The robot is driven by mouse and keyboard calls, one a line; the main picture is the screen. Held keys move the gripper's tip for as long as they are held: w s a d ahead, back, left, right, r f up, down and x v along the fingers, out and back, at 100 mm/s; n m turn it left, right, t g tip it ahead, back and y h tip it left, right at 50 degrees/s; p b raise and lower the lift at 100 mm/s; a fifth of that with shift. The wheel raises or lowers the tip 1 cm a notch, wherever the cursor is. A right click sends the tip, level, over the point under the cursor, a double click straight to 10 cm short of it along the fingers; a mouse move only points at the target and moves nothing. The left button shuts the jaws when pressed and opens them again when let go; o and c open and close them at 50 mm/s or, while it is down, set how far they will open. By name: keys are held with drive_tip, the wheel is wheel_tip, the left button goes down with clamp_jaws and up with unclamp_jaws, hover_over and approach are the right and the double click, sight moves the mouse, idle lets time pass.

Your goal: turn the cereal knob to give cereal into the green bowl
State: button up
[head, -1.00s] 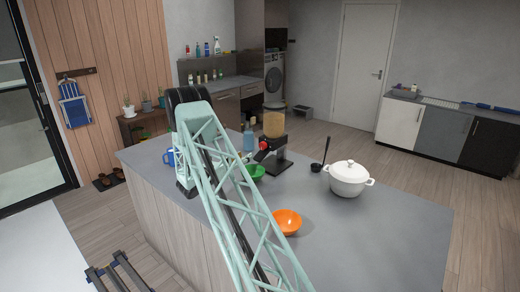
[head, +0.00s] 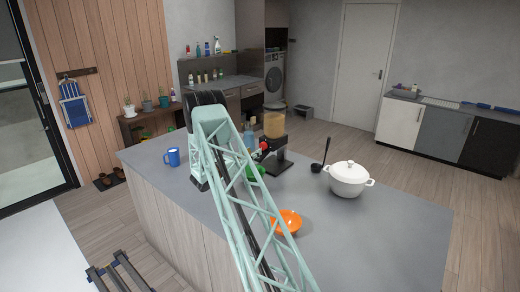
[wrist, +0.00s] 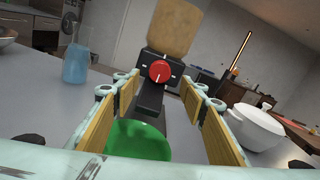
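The cereal dispenser (head: 274,128) stands on the grey island with a clear, tan-filled hopper (wrist: 174,28) on a black body. Its round red knob (wrist: 159,71) faces me in the wrist view, its white mark pointing roughly downward. The green bowl (wrist: 136,141) sits below the knob, partly hidden by my fingers; in the head view my arm covers part of the bowl (head: 257,170). My gripper (wrist: 161,88) is open and empty. Its yellow-padded fingers are on either side of the knob in the picture, apparently short of it.
An orange bowl (head: 288,221) is beside my arm. A blue mug (head: 172,157) stands at the left. A white lidded pot (head: 348,178) and black ladle (head: 321,160) are right of the dispenser. The island's right front is clear.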

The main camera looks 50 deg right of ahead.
sight(262, 147)
drive_tip(key=shift+s+d+p, duration=0.2)
drive_tip(key=shift+d+p, duration=0.15)
drive_tip(key=shift+d, duration=3.1)
drive_tip(key=c, duration=0.9)
drive_tip(key=shift+o, duration=0.2)
drive_tip(key=shift+f+m+b, duration=0.15)
drive_tip(key=shift+m+b, duration=0.85)
drive_tip(key=shift+b, duration=0.8)
drive_tip(key=shift+m+b, duration=0.6)
drive_tip(key=shift+b, duration=0.5)
drive_tip(key=m+b, duration=0.3)
drive_tip(key=b, duration=0.2)
drive_tip(key=shift+m+b, duration=0.8)
drive_tip(key=shift+b, duration=0.05)
